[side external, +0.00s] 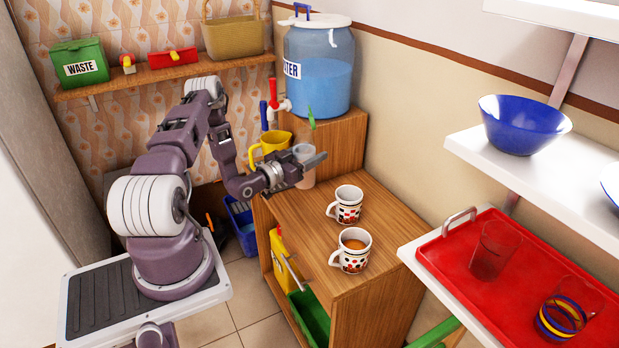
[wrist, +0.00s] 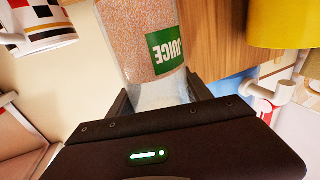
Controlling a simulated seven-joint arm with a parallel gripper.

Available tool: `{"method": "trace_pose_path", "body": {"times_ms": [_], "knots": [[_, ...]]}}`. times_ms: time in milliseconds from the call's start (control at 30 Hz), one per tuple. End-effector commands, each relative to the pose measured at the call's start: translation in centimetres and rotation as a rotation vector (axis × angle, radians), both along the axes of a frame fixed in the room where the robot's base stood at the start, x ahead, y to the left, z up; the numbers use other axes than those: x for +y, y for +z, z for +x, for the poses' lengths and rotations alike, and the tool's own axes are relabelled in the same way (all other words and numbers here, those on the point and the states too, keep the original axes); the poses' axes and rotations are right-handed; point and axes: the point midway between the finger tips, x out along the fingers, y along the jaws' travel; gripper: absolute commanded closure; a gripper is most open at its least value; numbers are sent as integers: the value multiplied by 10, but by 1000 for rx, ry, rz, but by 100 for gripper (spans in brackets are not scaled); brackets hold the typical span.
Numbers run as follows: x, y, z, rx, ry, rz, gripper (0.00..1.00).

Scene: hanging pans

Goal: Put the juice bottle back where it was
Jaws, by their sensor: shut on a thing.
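The juice bottle (wrist: 152,35) fills the top middle of the wrist view. It is clear with orange contents and a green JUICE label. My gripper (wrist: 160,100) is shut on its clear, empty-looking part. In the side view the bottle (side external: 307,180) looks upright over the wooden cabinet top, partly hidden behind my gripper (side external: 314,162). I cannot tell whether its base touches the wood. A patterned mug (side external: 354,262) holding an orange-brown drink stands at the front of the cabinet top. A second patterned mug (side external: 346,215) stands behind it.
A yellow pitcher (side external: 270,150) and a large blue water container (side external: 322,75) with a tap are behind the bottle. A red tray (side external: 450,255) with two glasses is at right, below a shelf with a blue bowl (side external: 522,125). The cabinet top (side external: 300,222) left of the mugs is clear.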

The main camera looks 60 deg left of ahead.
Motion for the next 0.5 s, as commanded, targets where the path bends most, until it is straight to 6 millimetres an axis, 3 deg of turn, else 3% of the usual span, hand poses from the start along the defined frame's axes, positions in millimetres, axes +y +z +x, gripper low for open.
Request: {"method": "trace_pose_path", "body": {"times_ms": [333, 500], "knots": [[-1, -60, 0, -1, -1, -1, 100], [0, -70, 0, -3, -1, 2, 100]]}}
